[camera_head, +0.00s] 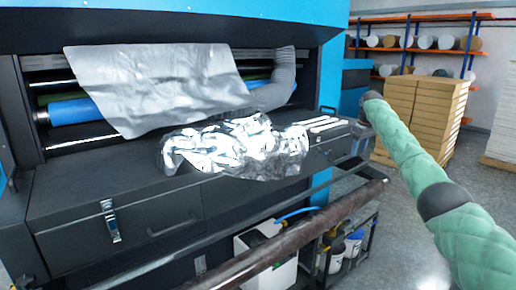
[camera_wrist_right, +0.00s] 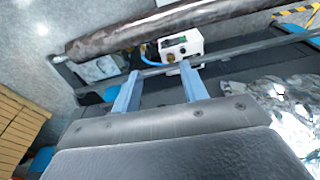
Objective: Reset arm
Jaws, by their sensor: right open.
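My right arm comes in from the lower right in the head view, in a green quilted sleeve, and reaches up toward the right end of the machine's table. My right gripper (camera_wrist_right: 159,76) shows clearly in the right wrist view: its two blue-grey fingers are apart, with nothing between them. In that view the fingers point toward a dark roller (camera_wrist_right: 170,28) and a white box with a small display (camera_wrist_right: 183,46). My left gripper is not in view.
Crumpled silver film (camera_head: 240,148) lies on the dark machine table (camera_head: 120,205), below a silver sheet (camera_head: 155,85) hanging over a blue roller (camera_head: 75,110). The long roller (camera_head: 290,245) crosses in front. Stacked cartons (camera_head: 425,110) stand behind my right arm.

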